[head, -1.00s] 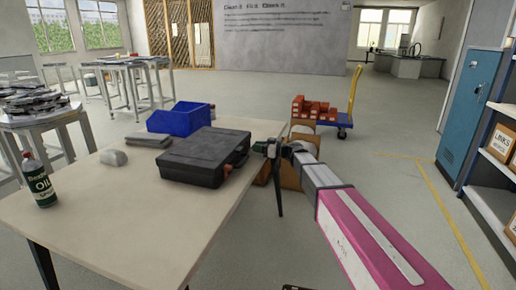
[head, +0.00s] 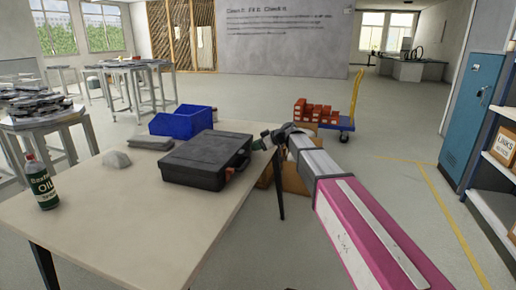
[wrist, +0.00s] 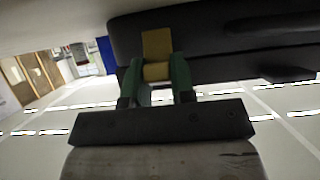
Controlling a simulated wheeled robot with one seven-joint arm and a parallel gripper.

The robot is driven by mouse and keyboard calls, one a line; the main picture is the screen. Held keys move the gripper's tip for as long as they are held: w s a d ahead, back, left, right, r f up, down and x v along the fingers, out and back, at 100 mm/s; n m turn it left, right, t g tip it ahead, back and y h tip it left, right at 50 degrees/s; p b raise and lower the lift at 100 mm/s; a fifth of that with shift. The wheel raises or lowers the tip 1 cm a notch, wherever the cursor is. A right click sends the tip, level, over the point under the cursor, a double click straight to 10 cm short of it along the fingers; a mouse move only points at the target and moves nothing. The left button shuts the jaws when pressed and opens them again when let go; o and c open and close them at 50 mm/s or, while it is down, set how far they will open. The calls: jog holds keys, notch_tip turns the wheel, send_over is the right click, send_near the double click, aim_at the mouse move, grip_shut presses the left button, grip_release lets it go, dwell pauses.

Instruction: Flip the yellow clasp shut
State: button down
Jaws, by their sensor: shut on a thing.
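The yellow clasp (wrist: 157,44) is on the side of a dark grey case (head: 200,160), seen close up in the wrist view. My gripper (wrist: 156,72) has its two green fingers on either side of the clasp's end, shut on it. In the head view, my gripper (head: 262,141) is at the case's right side near the far corner; the clasp is not clear there. The case lies flat with its lid down on the table. Whether the clasp is fully flat against the case cannot be told.
The case stands on a pale table (head: 105,215). A blue bin (head: 182,120), a grey folded cloth (head: 150,143), a grey lump (head: 116,159) and an oil bottle (head: 42,183) are also on it. A trolley with red boxes (head: 323,112) stands beyond my arm.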

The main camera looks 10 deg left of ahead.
jog(key=shift+a+h, duration=0.1)
jog(key=shift+h, duration=0.2)
jog(key=c, duration=1)
grip_release()
jog(key=shift+o, duration=0.2)
jog(key=shift+r, duration=0.1)
jog(key=v, duration=1)
jog(key=shift+d+r, duration=0.2)
jog(key=shift+d, duration=0.1)
